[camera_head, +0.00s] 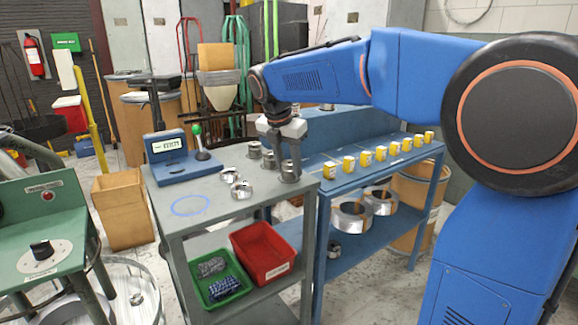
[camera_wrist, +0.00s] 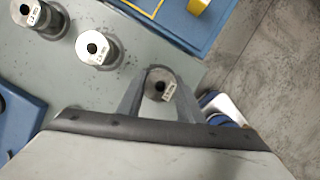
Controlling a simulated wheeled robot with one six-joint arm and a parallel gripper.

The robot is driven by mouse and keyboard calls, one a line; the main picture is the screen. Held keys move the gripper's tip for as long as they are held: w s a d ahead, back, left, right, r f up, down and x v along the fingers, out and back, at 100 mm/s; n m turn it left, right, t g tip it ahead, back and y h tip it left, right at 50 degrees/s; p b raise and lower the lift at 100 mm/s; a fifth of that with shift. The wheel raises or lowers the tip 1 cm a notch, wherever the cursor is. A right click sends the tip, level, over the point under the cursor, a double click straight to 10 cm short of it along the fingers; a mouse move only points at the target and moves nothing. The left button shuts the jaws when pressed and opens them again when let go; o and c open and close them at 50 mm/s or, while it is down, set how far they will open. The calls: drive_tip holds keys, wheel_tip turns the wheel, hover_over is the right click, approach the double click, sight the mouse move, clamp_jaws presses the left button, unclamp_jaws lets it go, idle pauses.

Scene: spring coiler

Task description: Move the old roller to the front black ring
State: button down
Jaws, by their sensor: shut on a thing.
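In the wrist view the roller (camera_wrist: 158,85) sits between the two fingers (camera_wrist: 155,92). Two similar labelled rollers stand behind it, a nearer one (camera_head: 269,161) and a farther one (camera_head: 254,150); they also show in the wrist view, (camera_wrist: 94,47) and (camera_wrist: 33,14). I cannot tell whether the held roller touches the table.
Two low silver pieces (camera_head: 241,189) lie left of the rollers on the grey table (camera_head: 225,207). A blue gauge box (camera_head: 170,160) stands at the back left. A blue bench (camera_head: 335,187) with several yellow items adjoins at right.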

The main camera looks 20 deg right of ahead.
drive_tip(key=shift+f, duration=0.15)
drive_tip(key=c, duration=1.2)
unclamp_jaws()
drive_tip(key=v, duration=1.2)
drive_tip(key=s+d+f+m+t+y, duration=0.1)
drive_tip(key=s+d+f+m, duration=0.2)
drive_tip(key=s+f+m, duration=0.5)
drive_tip(key=s+d+f+m, duration=0.3)
drive_tip(key=s+f+m, duration=0.6)
drive_tip(key=s, duration=0.3)
drive_tip(key=s+d+f+m+t+y, duration=0.1)
drive_tip(key=s+d+f+m, duration=0.2)
drive_tip(key=s+f+m, duration=0.5)
drive_tip(key=shift+s+d+f+m+t+y, duration=0.15)
drive_tip(key=shift+s+m, duration=0.15)
drive_tip(key=shift+s, duration=0.5)
drive_tip(key=shift+s+d+f+m+t+y, duration=0.1)
drive_tip(key=shift+s+d+m+t+y, duration=0.15)
drive_tip(key=shift+s, duration=0.55)
